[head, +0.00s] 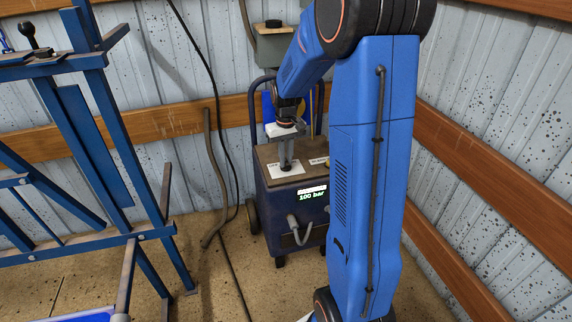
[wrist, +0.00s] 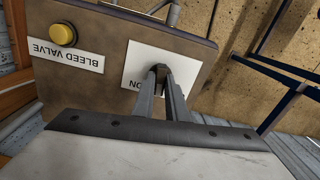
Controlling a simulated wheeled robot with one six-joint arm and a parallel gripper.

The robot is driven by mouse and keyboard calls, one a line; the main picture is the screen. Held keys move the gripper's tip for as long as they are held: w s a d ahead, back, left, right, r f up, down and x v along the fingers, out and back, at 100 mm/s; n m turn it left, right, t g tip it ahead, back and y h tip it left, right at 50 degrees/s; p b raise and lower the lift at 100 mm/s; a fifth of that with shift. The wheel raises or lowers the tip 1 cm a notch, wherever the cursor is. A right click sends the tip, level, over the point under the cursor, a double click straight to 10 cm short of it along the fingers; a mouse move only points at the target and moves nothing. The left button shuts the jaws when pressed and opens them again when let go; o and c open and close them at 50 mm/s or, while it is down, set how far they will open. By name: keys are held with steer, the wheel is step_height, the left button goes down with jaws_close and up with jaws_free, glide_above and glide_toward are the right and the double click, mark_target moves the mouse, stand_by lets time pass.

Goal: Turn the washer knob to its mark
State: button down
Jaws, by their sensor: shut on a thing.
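The pressure washer (head: 290,215) is a dark blue wheeled box with a brown top, and its display (head: 312,194) reads 100 bar. Its small dark knob (head: 286,167) sits on a white label plate on the top. My gripper (head: 286,161) points down at the knob and is shut on it. In the wrist view my fingertips (wrist: 160,76) close around the knob, which they mostly hide. The white plate (wrist: 139,62) under it is partly covered, with only "ON" readable. I cannot make out the mark or the knob's pointer.
A yellow button (wrist: 63,34) with a "BLEED VALVE" label (wrist: 66,56) is on the same top. A blue metal frame (head: 85,120) stands at the left. A dark hose (head: 222,150) hangs behind the washer. Metal walls with wooden rails enclose the corner.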

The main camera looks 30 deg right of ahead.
steer(key=shift+n, duration=0.7)
steer(key=n, duration=0.5)
steer(key=c, duration=1.4)
jaws_free()
steer(key=shift+c, duration=0.2)
steer(key=shift+r, duration=3)
